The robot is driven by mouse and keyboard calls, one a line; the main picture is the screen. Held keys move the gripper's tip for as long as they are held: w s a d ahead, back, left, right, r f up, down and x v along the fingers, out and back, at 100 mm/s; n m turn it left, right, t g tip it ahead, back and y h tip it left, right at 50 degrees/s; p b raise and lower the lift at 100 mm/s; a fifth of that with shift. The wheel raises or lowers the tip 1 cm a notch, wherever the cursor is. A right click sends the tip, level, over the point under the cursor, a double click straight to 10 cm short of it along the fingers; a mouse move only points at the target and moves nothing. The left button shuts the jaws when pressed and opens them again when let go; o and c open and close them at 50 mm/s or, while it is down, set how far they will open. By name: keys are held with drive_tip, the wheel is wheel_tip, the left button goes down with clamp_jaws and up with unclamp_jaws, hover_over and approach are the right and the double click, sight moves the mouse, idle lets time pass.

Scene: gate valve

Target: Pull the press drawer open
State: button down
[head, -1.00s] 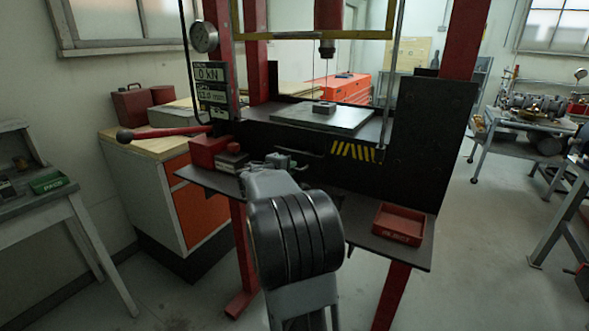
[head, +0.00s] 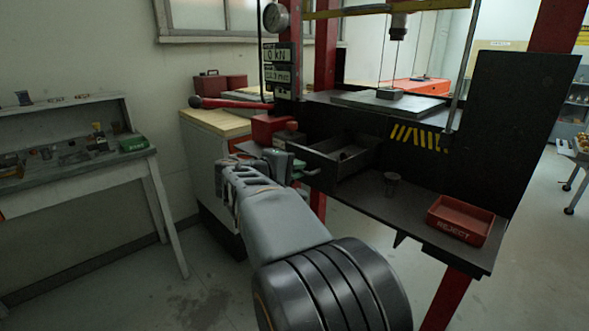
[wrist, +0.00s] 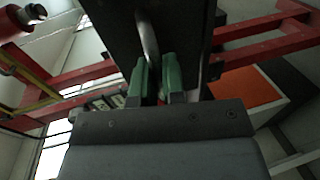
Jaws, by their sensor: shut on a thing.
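The press drawer (head: 347,165) is a dark open-topped box that stands out from the black press front in the head view. Something small and dark lies inside it; I cannot tell what. My gripper (head: 297,170) is at the left side of the drawer front. In the wrist view, the green-padded fingers of my gripper (wrist: 158,75) are shut on the curved metal drawer handle (wrist: 148,38). The dark drawer front (wrist: 183,35) lies just past the fingers. Part of the handle is hidden between the pads.
A red lever (head: 228,103) sticks out left above the cabinet. A grey bench (head: 75,165) stands left. Floor is free between.

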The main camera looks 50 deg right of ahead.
drive_tip(key=shift+a, duration=0.25)
drive_tip(key=c, duration=1.2)
unclamp_jaws()
drive_tip(key=shift+c, duration=0.2)
drive_tip(key=shift+a, duration=0.1)
drive_tip(key=s+v, duration=0.1)
drive_tip(key=v, duration=1.2)
drive_tip(key=shift+w+a+p, duration=0.3)
drive_tip(key=shift+w+p, duration=0.15)
drive_tip(key=shift+w, duration=0.1)
drive_tip(key=shift+r, duration=0.1)
